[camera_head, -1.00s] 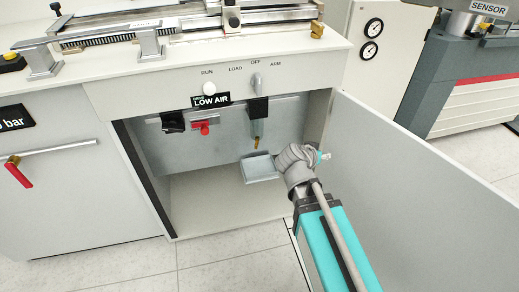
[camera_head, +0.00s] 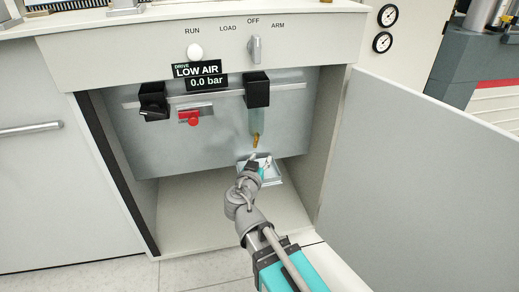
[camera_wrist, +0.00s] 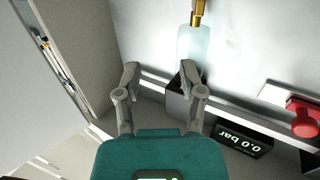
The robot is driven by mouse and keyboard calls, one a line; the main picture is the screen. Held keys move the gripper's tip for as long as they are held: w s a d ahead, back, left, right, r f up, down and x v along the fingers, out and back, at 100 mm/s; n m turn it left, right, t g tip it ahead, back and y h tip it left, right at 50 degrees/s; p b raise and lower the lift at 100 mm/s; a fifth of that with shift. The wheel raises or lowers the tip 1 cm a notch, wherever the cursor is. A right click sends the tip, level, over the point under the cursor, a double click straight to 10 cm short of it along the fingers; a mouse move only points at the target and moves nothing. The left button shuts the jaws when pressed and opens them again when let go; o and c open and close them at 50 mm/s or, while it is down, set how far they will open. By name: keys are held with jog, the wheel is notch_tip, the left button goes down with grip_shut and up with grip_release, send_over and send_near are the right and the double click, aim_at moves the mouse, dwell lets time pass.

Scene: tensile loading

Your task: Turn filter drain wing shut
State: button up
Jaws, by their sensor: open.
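The filter has a black head (camera_head: 257,90) and a clear bowl (camera_head: 256,118) that hangs on the cabinet's back panel. The brass drain wing (camera_head: 254,141) is at the bowl's lower end; which way it is turned is too small to tell. My gripper (camera_head: 260,160) is open and empty just below and in front of the drain in the head view. In the wrist view, which is turned over, the bowl (camera_wrist: 193,45) and brass drain (camera_wrist: 197,12) lie beyond my gripper (camera_wrist: 160,72), nearer its right finger. I see no contact.
A red valve handle (camera_head: 190,118) and a black unit (camera_head: 153,100) are left of the filter. The LOW AIR display (camera_head: 205,83) reads 0.0 bar. The open door (camera_head: 425,170) bounds the right.

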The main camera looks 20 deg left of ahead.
aim_at(254, 144)
jog(key=a, duration=0.1)
jog(key=a+f+y+b, duration=0.1)
jog(key=s+a+f+n+y+b, duration=0.1)
jog(key=a, duration=0.1)
jog(key=shift+s+f+t, duration=0.1)
jog(key=shift+f+t, duration=0.05)
jog(key=shift+t, duration=0.15)
jog(key=w, duration=0.4)
jog(key=w+a, duration=0.1)
jog(key=w, duration=0.8)
jog(key=shift+w+a, duration=0.35)
jog(key=shift+w, duration=0.05)
grip_shut()
jog(key=shift+a, duration=0.2)
jog(key=shift+d, duration=0.1)
